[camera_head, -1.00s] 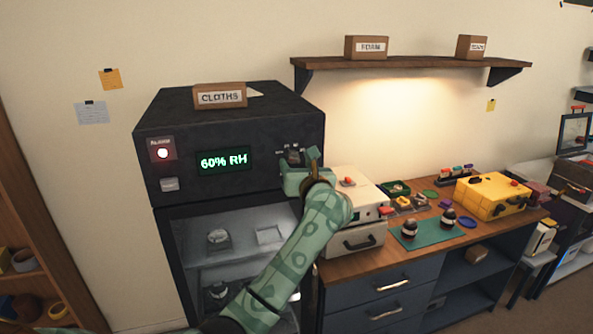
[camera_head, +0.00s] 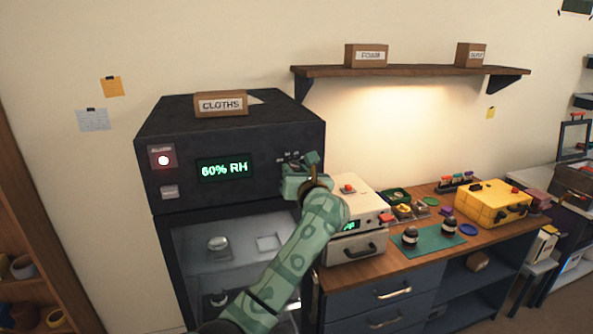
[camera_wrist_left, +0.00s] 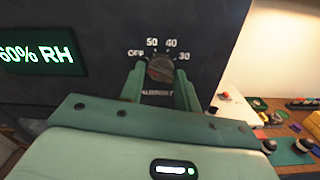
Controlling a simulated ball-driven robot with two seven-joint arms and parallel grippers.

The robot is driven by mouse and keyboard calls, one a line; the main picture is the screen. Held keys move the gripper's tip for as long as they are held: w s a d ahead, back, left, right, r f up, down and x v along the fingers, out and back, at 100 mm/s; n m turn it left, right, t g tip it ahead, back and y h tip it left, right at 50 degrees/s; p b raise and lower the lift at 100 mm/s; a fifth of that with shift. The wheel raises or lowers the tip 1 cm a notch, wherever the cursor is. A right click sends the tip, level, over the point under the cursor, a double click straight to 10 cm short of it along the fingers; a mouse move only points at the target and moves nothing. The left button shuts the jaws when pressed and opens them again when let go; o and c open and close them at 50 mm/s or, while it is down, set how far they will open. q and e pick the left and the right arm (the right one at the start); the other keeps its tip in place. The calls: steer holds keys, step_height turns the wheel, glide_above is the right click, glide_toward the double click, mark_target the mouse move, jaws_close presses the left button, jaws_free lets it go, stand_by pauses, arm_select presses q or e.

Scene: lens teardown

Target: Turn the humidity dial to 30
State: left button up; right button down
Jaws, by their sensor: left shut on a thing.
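The humidity dial (camera_wrist_left: 160,68) is a dark round knob on the front of the black cabinet (camera_head: 235,135). In the left wrist view it sits between marks reading OFF, 50, 40 and 30; where its pointer stands is too small to tell. My left gripper (camera_wrist_left: 160,82) is shut on the dial, one finger on each side. In the head view my left gripper (camera_head: 295,172) hides most of the dial. The green display (camera_head: 224,168) reads 60% RH. My right gripper is not in view.
A box marked CLOTHS (camera_head: 221,104) stands on top. To the right, a wooden bench (camera_head: 375,258) holds a white device (camera_head: 352,215), a yellow case (camera_head: 492,202) and small parts. A shelf (camera_head: 410,71) hangs above.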

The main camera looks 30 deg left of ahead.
arm_select(q)
steer(key=shift+r+m+p, duration=0.15)
steer(key=shift+m+p, duration=0.45)
steer(key=shift+p, duration=0.05)
steer(key=m+p, duration=0.5)
steer(key=p, duration=0.1)
steer(key=m+p, duration=0.6)
steer(key=shift+s+r+m, duration=0.15)
steer(key=shift+m, duration=0.15)
steer(key=m+p, duration=0.2)
steer(key=shift+m+p, duration=0.35)
steer(key=shift+m, duration=0.05)
steer(key=shift+m+p, duration=0.45)
steer(key=shift+m, duration=1.35)
steer(key=m, duration=0.3)
steer(key=shift+p, duration=0.3)
steer(key=shift+m, duration=2.1)
steer(key=o, duration=0.9)
